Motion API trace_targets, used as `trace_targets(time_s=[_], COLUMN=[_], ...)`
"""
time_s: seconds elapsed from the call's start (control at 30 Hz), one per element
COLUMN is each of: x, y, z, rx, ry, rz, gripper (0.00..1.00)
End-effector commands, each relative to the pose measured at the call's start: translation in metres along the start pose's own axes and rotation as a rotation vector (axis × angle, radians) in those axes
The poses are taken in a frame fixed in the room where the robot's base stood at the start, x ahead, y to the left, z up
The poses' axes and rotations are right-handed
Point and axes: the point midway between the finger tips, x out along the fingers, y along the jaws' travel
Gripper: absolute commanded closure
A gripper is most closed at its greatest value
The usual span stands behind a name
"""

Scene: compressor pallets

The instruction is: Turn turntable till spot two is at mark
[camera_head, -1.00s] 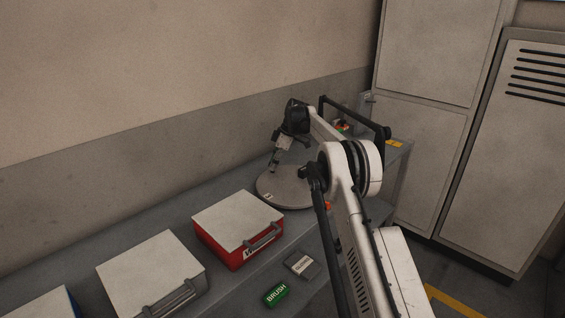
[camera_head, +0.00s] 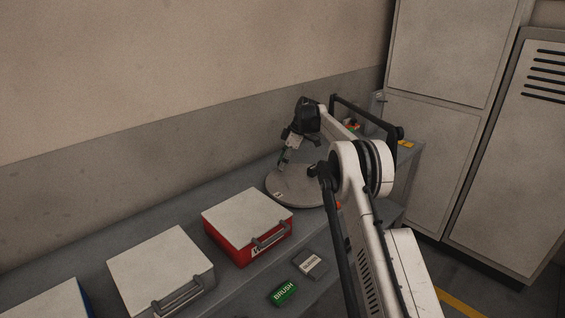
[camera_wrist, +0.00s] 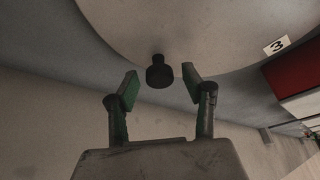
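The turntable is a round grey disc on the bench, seen in the head view (camera_head: 297,190) and at the top of the wrist view (camera_wrist: 200,30). A white label with a 3 (camera_wrist: 277,45) lies near its rim. A small label (camera_head: 278,195) shows on the near rim in the head view, too small to read. A black knob (camera_wrist: 157,76) stands by the disc's edge. My gripper (camera_wrist: 160,81) is open, its green-padded fingers on either side of the knob with gaps visible. My gripper also shows over the far-left rim (camera_head: 284,156). I see no spot two or mark.
A red case (camera_head: 248,228) with a pale lid stands left of the turntable, with a grey case (camera_head: 160,270) farther left. A green brush box (camera_head: 283,292) and a small grey box (camera_head: 310,263) lie in front. A wall is close behind; tall cabinets (camera_head: 440,130) stand right.

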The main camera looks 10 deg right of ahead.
Motion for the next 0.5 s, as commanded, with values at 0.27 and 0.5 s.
trace_targets(time_s=[0.27, 0.5], x=[-0.018, -0.065], y=[0.0, 0.0], z=[0.0, 0.0], rx=[0.001, 0.0], ry=[0.0, 0.0], rz=[0.001, 0.001], gripper=[0.55, 0.55])
